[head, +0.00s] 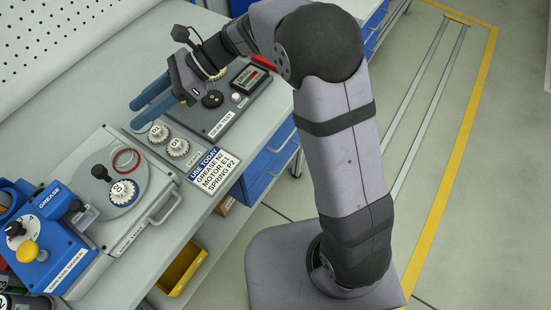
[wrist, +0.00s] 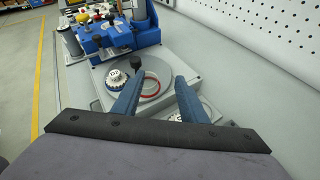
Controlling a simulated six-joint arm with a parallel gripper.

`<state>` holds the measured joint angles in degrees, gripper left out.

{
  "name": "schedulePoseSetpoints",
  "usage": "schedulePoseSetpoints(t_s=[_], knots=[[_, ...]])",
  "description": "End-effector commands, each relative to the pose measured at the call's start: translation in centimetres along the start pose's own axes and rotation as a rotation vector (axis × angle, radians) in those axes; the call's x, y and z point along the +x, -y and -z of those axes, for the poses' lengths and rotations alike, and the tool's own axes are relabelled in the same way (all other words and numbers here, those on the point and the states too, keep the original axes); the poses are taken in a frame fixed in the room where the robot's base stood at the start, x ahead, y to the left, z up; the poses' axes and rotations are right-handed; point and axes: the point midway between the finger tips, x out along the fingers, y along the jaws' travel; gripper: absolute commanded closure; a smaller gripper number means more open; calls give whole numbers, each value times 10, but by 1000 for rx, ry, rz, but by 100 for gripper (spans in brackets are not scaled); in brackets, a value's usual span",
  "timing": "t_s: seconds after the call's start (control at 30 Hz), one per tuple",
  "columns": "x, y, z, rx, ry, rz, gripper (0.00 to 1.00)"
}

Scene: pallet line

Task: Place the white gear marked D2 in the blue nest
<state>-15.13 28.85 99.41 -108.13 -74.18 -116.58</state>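Two white gears, one on the left (head: 158,134) and one on the right (head: 178,147), sit side by side on a grey strip in the head view; their markings are too small to read surely. Another white gear (head: 123,192) sits on the round plate (head: 101,189), and in the wrist view this gear (wrist: 115,77) shows a dark blue rim under it, possibly the blue nest. A red ring (head: 125,159) on the same plate is empty. My gripper (head: 134,114) is open and empty above the bench, behind the two gears. Its fingers (wrist: 157,82) are spread in the wrist view.
A black knob (head: 100,173) stands up from the round plate. A blue grease machine (head: 45,235) is at the left. A grey gear test unit (head: 222,115) stands beside my gripper. A sign (head: 213,170) lies at the bench's front edge, and a yellow bin (head: 183,268) is below.

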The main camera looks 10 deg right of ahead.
Motion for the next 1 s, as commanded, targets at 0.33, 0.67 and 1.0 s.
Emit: schedulePoseSetpoints(t_s=[0.33,0.67,1.0], knots=[[-148,129,32,1186,525,873,61],[-272,15,210,-2335,-1436,-1362,61],[-226,-156,276,-1438,-1102,-771,61]])
